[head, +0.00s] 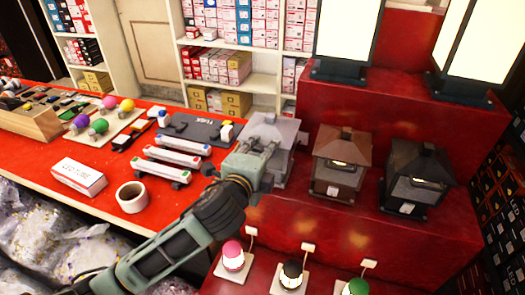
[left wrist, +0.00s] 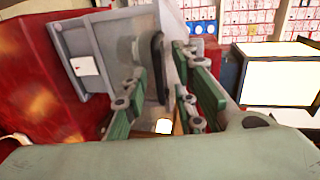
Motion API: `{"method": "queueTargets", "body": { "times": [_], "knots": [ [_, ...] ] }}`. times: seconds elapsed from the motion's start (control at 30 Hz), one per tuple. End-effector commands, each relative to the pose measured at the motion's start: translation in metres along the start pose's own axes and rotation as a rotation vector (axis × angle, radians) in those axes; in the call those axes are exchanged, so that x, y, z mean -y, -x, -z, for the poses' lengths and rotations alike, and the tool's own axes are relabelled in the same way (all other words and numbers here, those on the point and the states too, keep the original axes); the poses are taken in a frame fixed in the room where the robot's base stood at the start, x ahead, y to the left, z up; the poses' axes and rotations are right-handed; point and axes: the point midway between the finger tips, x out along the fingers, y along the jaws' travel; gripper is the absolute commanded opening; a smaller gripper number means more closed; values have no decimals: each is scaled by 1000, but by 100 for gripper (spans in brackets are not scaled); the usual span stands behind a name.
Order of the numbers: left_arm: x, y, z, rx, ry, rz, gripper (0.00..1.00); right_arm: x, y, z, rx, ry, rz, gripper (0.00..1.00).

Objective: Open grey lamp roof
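The grey lamp (head: 272,132) stands on the red step, left of a brown lamp (head: 341,155) and a dark lamp (head: 417,180). Its pale roof shows above my left gripper (head: 262,165), which covers much of its front. In the left wrist view, the grey lamp's body (left wrist: 88,50) with a white tag is at the left. A dark handle (left wrist: 157,62) lies between and beyond the fingers of my left gripper (left wrist: 162,98). The fingers are apart, with gaps beside the handle; contact cannot be seen. My right gripper is not in view.
Two large lit lanterns (head: 345,38) stand on the higher red step. Pink, black and green buttons (head: 291,271) are in front on the lower step. A red table (head: 30,160) at left holds bulbs, tubes, a tape roll (head: 132,197) and a box.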

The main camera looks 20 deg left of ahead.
Motion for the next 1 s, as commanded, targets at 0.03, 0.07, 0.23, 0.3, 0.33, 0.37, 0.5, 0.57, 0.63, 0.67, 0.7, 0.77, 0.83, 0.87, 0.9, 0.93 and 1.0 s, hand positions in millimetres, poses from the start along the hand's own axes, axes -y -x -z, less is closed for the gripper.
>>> {"method": "queueTargets", "body": {
  "times": [0.03,0.07,0.23,0.3,0.33,0.37,0.5,0.57,0.63,0.67,0.7,0.77,0.83,0.87,0.9,0.93,1.0],
  "knots": [
    [0,0,0,0,0,0,26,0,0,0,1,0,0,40],
    [0,0,0,0,0,0,26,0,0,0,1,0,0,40],
    [0,0,0,0,0,0,21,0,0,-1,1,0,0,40],
    [0,0,0,0,1,0,15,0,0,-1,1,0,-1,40],
    [0,0,0,0,0,0,12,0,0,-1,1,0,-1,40],
    [0,0,0,0,1,0,10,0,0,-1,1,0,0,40],
    [-1,0,0,0,0,-2,0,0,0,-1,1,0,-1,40],
    [-2,0,0,0,0,-4,0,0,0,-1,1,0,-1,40],
    [-2,0,0,0,0,-5,0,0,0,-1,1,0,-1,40],
    [-3,0,0,0,0,-5,0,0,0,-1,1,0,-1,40],
    [-3,0,0,0,-1,-6,0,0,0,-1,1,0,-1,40],
    [-3,0,0,0,-1,-7,0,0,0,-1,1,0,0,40],
    [-4,0,0,0,-1,-8,0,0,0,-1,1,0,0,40],
    [-4,0,0,0,-2,-9,0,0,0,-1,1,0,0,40],
    [-5,0,0,0,-2,-10,0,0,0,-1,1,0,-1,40],
    [-5,0,0,0,-2,-10,0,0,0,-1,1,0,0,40],
    [-4,0,0,0,-3,-13,0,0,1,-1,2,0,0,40]
  ]
}}
